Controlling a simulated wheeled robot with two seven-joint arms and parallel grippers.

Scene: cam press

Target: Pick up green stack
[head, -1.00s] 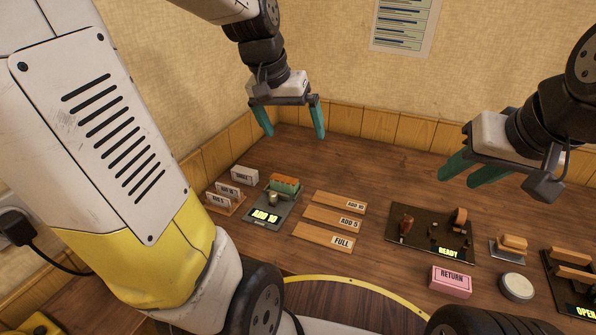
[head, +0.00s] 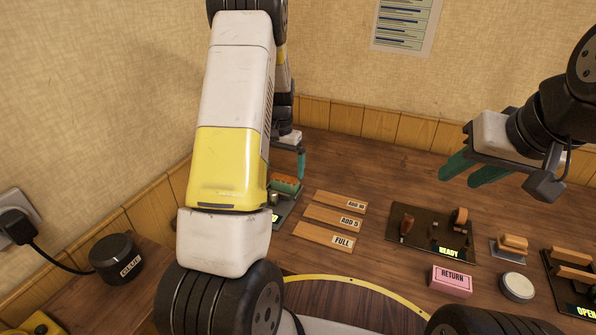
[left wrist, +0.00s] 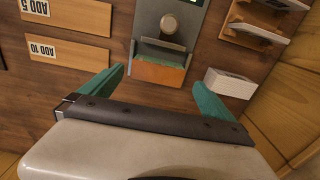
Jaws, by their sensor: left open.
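The green stack (head: 286,184) is a small block with an orange-brown face and green edges, at the back of a grey device (head: 287,212). In the left wrist view the stack (left wrist: 160,73) lies between the two teal fingers of my open left gripper (left wrist: 159,82), with space on both sides. In the head view one left finger hangs just above and behind the stack, and my arm hides the rest of that gripper and much of the device. My right gripper (head: 468,172) is open and empty above the table at the right.
Three wooden strips, including ADD 5 (head: 334,218) and FULL (head: 323,236), lie right of the device. In the left wrist view, a white block (left wrist: 229,83) sits close beside a left finger. A dark READY board (head: 430,240) and pink RETURN block (head: 451,282) stand further right.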

